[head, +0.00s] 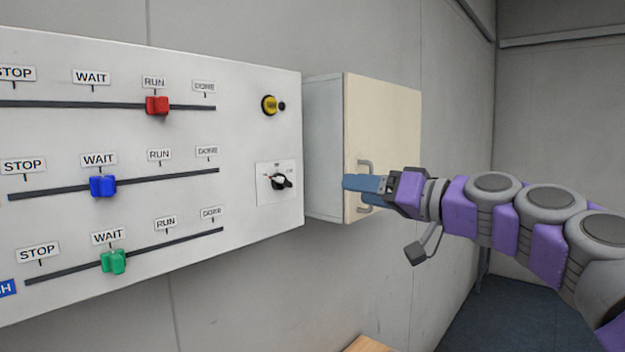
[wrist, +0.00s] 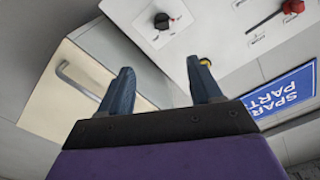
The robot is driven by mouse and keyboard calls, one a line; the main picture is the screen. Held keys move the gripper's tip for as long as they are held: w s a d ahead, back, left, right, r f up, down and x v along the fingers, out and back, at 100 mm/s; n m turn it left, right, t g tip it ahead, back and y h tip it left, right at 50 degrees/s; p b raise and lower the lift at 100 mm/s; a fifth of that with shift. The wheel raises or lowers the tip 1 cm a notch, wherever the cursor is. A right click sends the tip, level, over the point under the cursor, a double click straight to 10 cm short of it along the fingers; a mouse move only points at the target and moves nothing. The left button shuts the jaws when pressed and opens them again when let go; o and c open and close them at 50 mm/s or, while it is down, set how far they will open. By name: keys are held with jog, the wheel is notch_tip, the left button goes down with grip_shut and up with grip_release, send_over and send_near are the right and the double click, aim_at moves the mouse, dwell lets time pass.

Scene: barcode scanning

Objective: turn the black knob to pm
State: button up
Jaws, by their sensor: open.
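The black knob (head: 279,181) sits on a small white plate at the lower right of the white wall panel (head: 240,120). It also shows at the top of the wrist view (wrist: 162,21). The small markings around it are too small to read. My gripper (head: 348,188) is in front of the cream cabinet door, to the right of the knob and apart from it. In the wrist view its two blue fingers (wrist: 165,85) are spread with nothing between them.
The cream cabinet (head: 395,120) with a grey handle (head: 367,165) stands right of the panel, close to my gripper. A yellow button (head: 269,105) is above the knob. Red (head: 157,106), blue (head: 103,187) and green (head: 113,262) sliders are to the left. A wooden surface (head: 367,344) is below.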

send_near(288, 183)
jog(key=a, duration=0.2)
jog(key=p+x, duration=0.1)
jog(key=x, duration=0.7)
jog(key=shift+w+a, duration=0.25)
jog(key=shift+a, duration=0.05)
jog(key=d, duration=0.2)
jog(key=shift+w+d, duration=0.25)
jog(key=shift+c, duration=0.5)
jog(key=shift+s+d+r, duration=0.15)
jog(key=shift+s, duration=0.05)
jog(key=c, duration=0.3)
jog(key=shift+a, duration=0.45)
jog(key=c, duration=0.6)
jog(key=shift+c, duration=0.2)
